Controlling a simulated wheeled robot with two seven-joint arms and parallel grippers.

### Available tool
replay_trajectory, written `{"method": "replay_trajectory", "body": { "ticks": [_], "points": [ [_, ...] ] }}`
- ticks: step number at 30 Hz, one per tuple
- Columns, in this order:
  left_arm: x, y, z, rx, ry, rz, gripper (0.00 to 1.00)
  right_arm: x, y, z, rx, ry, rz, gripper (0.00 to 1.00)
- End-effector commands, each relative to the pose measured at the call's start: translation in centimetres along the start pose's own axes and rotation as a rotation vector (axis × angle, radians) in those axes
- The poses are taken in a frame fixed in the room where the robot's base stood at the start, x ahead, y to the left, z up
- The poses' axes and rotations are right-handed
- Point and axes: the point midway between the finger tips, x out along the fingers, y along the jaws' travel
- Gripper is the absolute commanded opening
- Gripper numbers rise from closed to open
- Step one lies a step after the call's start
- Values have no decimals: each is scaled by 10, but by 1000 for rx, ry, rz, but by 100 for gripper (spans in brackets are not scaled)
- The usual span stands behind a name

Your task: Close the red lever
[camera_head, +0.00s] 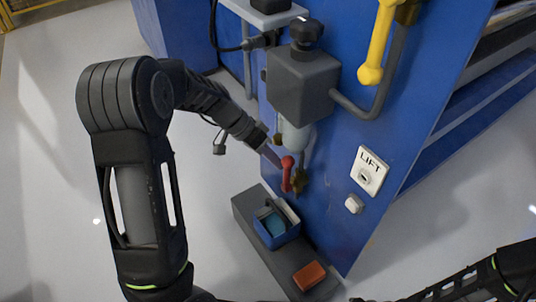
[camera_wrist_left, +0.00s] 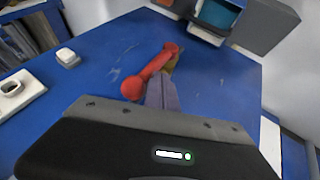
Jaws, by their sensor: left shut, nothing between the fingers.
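The red lever (camera_head: 287,172) is on the blue machine panel (camera_head: 335,190), below a grey box, and stands near upright in the head view. In the left wrist view the red lever (camera_wrist_left: 150,72) lies along the panel, its rounded end close to me and its brass mount (camera_wrist_left: 172,62) beyond. My left gripper (camera_head: 272,157) is shut and empty, its fingertips right beside the lever; the wrist view shows the shut fingers (camera_wrist_left: 161,92) next to it. I cannot tell whether they touch. My right arm shows at the lower right, but its gripper is not clear.
A grey box with a black knob (camera_head: 304,80) and a pipe juts out above the lever. A yellow lever (camera_head: 375,45) is at upper right. A LIFT switch plate (camera_head: 369,171) is to the right. A grey ledge (camera_head: 246,208) below holds a blue bin (camera_head: 277,228) and a red block (camera_head: 309,276).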

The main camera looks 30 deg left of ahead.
Motion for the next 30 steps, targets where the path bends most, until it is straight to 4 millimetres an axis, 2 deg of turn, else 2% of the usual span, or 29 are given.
{"method": "replay_trajectory", "body": {
  "ticks": [11,18,21,30],
  "points": [
    [2,4,0,1,2,0,0,3,1,0,0,1,0,36],
    [13,35,6,3,2,1,0,21,12,-5,7,13,6,36],
    [14,41,6,1,1,0,0,21,13,-6,9,15,8,36],
    [13,42,5,0,0,0,0,19,12,-6,8,15,7,36]
  ]
}}
